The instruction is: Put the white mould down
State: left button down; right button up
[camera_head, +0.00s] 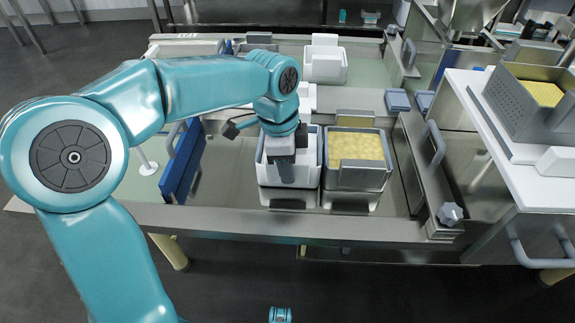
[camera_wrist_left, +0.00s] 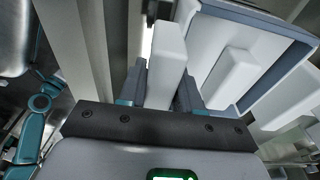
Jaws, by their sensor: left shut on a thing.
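The white mould (camera_head: 306,177) is an open box low over the metal bench, left of a grey mould with yellow content. I cannot tell whether its bottom touches the surface. My left gripper (camera_head: 287,160) points down at it and hides part of its inside. In the left wrist view the fingers of the left gripper (camera_wrist_left: 162,80) are shut on an upright white tab (camera_wrist_left: 166,52), which looks like the mould's grip. The right gripper does not show.
The grey mould (camera_head: 357,178) full of yellow content stands close on the right. A blue panel (camera_head: 183,165) stands upright on the left. Another white mould (camera_head: 325,72) stands at the back. A metal rail with a knob (camera_head: 450,214) bounds the right side.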

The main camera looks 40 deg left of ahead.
pick_arm(q)
jog(key=shift+w, duration=0.1)
jog(key=c, duration=0.8)
grip_release()
jog(key=shift+f, duration=0.1)
jog(key=r+p, duration=0.1)
jog(key=r, duration=0.2)
jog(key=r+p, duration=0.2)
jog(key=r, duration=0.2)
jog(key=a+r+p, duration=0.1)
jog(key=r+p, duration=0.1)
jog(key=r, duration=0.2)
jog(key=shift+s+r, duration=0.1)
jog(key=shift+s, duration=0.3)
jog(key=shift+s+a+r, duration=0.1)
jog(key=shift+r, duration=0.4)
